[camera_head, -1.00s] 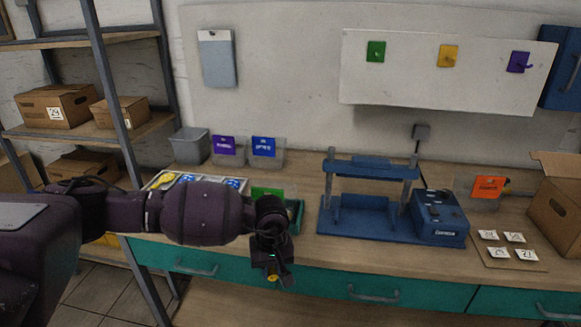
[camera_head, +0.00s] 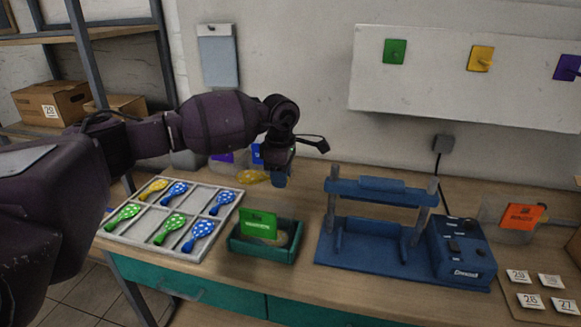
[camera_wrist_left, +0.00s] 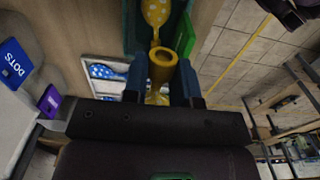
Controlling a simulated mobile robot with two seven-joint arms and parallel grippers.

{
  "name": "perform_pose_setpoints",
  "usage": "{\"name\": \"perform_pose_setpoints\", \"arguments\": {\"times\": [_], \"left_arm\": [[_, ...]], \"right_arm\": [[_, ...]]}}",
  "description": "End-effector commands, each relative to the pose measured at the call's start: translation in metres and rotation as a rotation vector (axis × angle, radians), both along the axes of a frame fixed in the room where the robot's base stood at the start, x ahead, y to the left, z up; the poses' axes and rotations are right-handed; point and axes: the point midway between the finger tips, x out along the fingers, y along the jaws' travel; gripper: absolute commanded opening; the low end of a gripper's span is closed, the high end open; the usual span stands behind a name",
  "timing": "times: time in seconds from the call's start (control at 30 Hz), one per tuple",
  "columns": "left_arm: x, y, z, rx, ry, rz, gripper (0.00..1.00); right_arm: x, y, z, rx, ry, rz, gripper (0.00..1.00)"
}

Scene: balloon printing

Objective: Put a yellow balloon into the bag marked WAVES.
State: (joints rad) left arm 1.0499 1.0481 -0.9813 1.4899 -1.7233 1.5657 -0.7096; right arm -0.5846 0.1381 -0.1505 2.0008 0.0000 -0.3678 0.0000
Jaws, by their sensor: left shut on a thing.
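My left gripper (camera_head: 279,178) is shut on a yellow balloon (camera_head: 252,177) and holds it above the back left of the table. In the left wrist view the yellow balloon (camera_wrist_left: 162,65) sits between the two blue fingers (camera_wrist_left: 163,82), its round neck opening towards the camera. A clear bag with an orange label (camera_head: 523,217) stands at the right; the label seems to read WAVES, though the print is small. A bag with a blue label (camera_wrist_left: 14,62) reads DOTS in the wrist view. Beside it is a purple label (camera_wrist_left: 50,100). My right gripper is not in view.
A partitioned tray (camera_head: 200,245) holds several dotted balloons. A teal box (camera_head: 264,253) with a green card stands beside it; the wrist view shows a yellow dotted balloon (camera_wrist_left: 156,12) in it. A blue press (camera_head: 385,255) fills the middle. Number cards (camera_head: 530,301) lie at the right.

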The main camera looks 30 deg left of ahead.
Motion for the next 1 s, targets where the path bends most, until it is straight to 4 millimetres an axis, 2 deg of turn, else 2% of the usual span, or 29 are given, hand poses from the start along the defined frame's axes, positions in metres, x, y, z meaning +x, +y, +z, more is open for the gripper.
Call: {"name": "perform_pose_setpoints", "arguments": {"times": [0.1, 0.33, 1.0], "left_arm": [[0.000, 0.000, -0.002, 0.000, 0.001, -0.001, 0.13], [0.000, 0.000, -0.014, 0.000, 0.002, -0.002, 0.13], [-0.001, 0.000, -0.078, 0.000, 0.003, -0.003, 0.13]], "right_arm": [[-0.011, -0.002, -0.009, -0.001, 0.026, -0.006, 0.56], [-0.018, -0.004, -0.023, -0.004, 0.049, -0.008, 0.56], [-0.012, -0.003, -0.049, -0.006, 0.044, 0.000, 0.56]]}}
